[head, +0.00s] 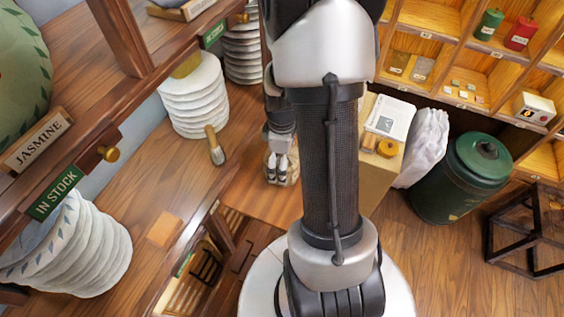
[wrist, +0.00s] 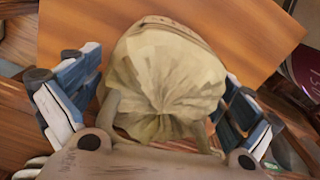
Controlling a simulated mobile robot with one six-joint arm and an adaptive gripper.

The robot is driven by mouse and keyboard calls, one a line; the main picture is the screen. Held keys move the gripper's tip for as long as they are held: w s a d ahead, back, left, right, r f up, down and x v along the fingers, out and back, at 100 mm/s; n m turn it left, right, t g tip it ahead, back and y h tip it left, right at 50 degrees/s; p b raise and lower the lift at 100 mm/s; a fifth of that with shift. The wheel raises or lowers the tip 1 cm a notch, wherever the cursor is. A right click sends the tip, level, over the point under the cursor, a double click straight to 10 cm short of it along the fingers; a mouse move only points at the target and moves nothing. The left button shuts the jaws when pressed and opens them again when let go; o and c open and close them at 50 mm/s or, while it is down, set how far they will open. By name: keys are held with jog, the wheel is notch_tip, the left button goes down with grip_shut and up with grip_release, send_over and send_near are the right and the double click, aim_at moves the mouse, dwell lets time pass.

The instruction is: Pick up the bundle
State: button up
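The bundle (wrist: 165,75) is a pale beige, wrapped roll with gathered pleats on the end facing the camera. It fills the middle of the wrist view and lies over a brown wooden surface. In the head view a small part of the bundle (head: 282,179) shows below my gripper, and my arm covers much of that area. My gripper (head: 277,163) points down at it. In the wrist view my gripper (wrist: 160,95) has its blue and white fingers spread, one on each side of the bundle. A narrow gap shows at the left; contact at the right is unclear.
Stacks of white-wrapped cakes (head: 193,98) stand on the wooden shelf at left, with a brush (head: 214,146) beside them. A green canister (head: 462,178), a white cloth sack (head: 425,145) and a black frame (head: 530,232) stand at right. Open floor (head: 440,265) shows at lower right.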

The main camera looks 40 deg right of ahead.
jog(key=c, duration=1.1)
jog(key=shift+r, duration=0.1)
jog(key=shift+c, duration=0.2)
